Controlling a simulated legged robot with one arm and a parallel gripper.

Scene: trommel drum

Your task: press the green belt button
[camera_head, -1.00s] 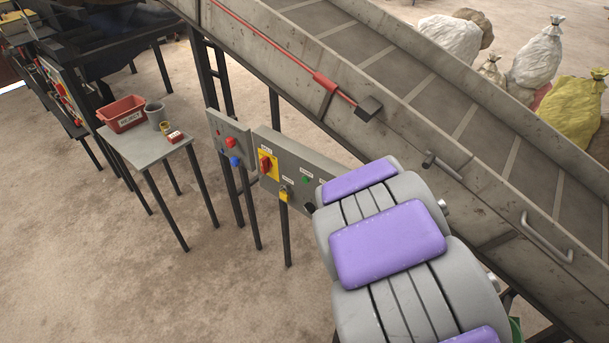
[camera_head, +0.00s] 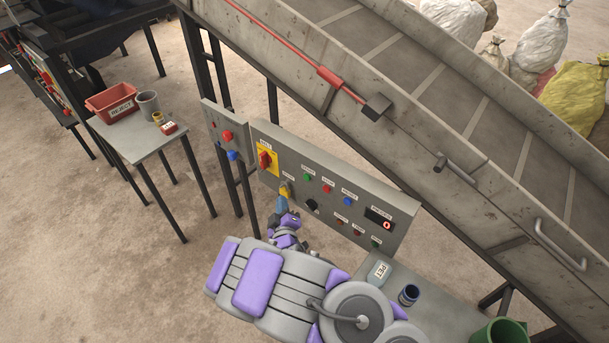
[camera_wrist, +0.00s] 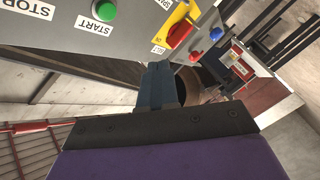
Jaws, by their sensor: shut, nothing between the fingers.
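A green button (camera_head: 306,177) sits in the upper row of the grey control panel (camera_head: 268,138). In the wrist view the green button (camera_wrist: 103,10) is at the top left, beside a START label.
A red rotary switch (camera_head: 265,160) on a yellow plate and a yellow padlock (camera_head: 285,189) are near my gripper. A conveyor (camera_head: 290,60) slopes above; a small table (camera_head: 150,142) stands left.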

